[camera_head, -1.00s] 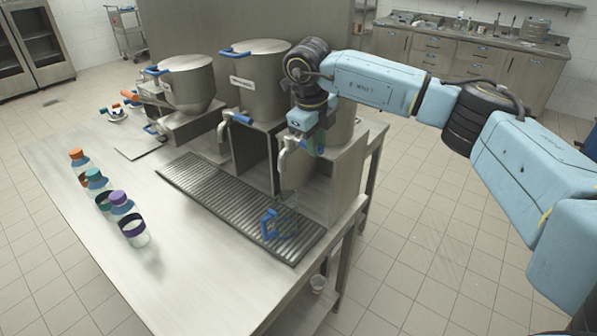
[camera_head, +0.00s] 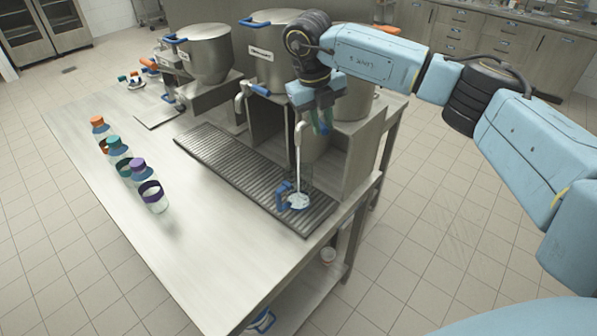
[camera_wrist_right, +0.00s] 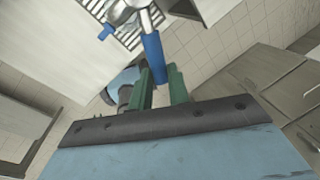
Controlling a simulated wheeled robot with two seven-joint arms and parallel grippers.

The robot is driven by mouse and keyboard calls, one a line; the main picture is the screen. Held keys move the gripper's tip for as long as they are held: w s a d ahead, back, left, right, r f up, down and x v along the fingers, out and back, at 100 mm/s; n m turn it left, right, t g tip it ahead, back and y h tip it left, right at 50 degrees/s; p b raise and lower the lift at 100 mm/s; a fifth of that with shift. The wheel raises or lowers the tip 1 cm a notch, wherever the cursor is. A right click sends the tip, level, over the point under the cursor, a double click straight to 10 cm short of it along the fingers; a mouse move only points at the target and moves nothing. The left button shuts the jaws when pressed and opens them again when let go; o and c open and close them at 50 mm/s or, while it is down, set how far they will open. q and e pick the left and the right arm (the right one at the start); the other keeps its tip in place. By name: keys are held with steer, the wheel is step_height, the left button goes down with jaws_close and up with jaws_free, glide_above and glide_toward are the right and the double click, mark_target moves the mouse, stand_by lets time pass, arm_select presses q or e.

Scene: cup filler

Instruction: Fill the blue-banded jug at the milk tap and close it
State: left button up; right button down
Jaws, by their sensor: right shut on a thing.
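The blue-handled jug (camera_head: 299,202) stands upright on the drip grate (camera_head: 236,166), below the right-hand tap (camera_head: 300,128). A thin white stream runs from the tap into the jug, and white liquid shows inside it. My right gripper (camera_head: 323,122) is at the tap's lever, above and slightly right of the jug. In the right wrist view my green fingers (camera_wrist_right: 161,88) are shut on the blue tap lever (camera_wrist_right: 154,57). The gripper partly hides the lever in the head view. My left gripper is not in view.
Several jars with coloured bands or lids, such as the purple-banded jar (camera_head: 153,197), stand in a row on the steel table (camera_head: 165,262). Large metal vessels (camera_head: 272,50) stand behind the grate. The table's front is clear.

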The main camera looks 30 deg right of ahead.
steer(key=shift+w+a+m, duration=0.15)
steer(key=shift+a+m, duration=0.45)
steer(key=shift+m, duration=0.2)
steer(key=shift+w+a+m+g+p, duration=0.2)
steer(key=shift+w+a+m+p, duration=0.1)
steer(key=shift+a+m, duration=0.35)
steer(key=shift+w+a+m+g+p, duration=0.2)
steer(key=shift+a+m+p, duration=0.15)
steer(key=shift+m, duration=0.5)
steer(key=shift+s, duration=0.1)
stand_by(5.2)
